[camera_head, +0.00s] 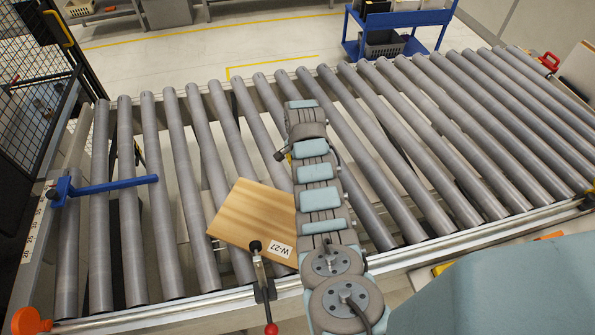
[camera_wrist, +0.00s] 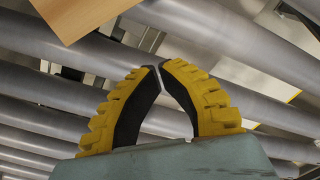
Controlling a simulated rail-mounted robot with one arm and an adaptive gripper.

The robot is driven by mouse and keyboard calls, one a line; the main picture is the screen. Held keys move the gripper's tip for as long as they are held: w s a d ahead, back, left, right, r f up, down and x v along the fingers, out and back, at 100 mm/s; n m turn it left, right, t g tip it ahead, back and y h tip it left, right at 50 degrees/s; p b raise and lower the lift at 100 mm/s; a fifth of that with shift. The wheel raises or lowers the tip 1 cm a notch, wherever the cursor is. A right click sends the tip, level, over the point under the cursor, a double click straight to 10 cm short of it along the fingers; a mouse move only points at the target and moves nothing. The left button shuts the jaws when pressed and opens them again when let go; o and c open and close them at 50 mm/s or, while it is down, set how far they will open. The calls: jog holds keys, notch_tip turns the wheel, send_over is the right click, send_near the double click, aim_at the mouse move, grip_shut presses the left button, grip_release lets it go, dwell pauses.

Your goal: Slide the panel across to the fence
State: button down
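The wooden panel (camera_head: 252,215), with a white label reading W-27, lies askew on the rollers near the front rail, left of my arm. Its edge also shows at the top left of the wrist view (camera_wrist: 82,12). A blue bar (camera_head: 115,186), which may be the fence, reaches over the rollers from the left side rail, apart from the panel. My gripper (camera_wrist: 156,67) has yellow-and-black fingers with the tips together and nothing between them. It is above the rollers, apart from the panel; the arm mostly hides it in the head view.
A black clamp with a red knob (camera_head: 264,285) stands on the front rail at the panel's near edge. The rollers (camera_head: 130,240) between the panel and the blue bar are clear. A mesh guard (camera_head: 38,100) stands at left and a blue cart (camera_head: 400,25) behind.

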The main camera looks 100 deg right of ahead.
aim_at(293, 193)
jog(key=f+p, duration=0.1)
jog(key=f, duration=0.1)
jog(key=w+a+f, duration=0.1)
jog(key=f, duration=0.2)
jog(key=f+p, duration=0.1)
jog(key=f, duration=0.2)
jog(key=shift+w+a+p, duration=0.15)
jog(key=shift+a+p, duration=0.15)
jog(key=shift+a, duration=0.05)
jog(key=shift+w+a+f, duration=0.2)
jog(key=shift+a, duration=0.05)
jog(key=shift+w+a+p, duration=0.4)
jog(key=shift+p, duration=0.05)
dwell(0.3)
jog(key=shift+a, duration=0.2)
dwell(0.3)
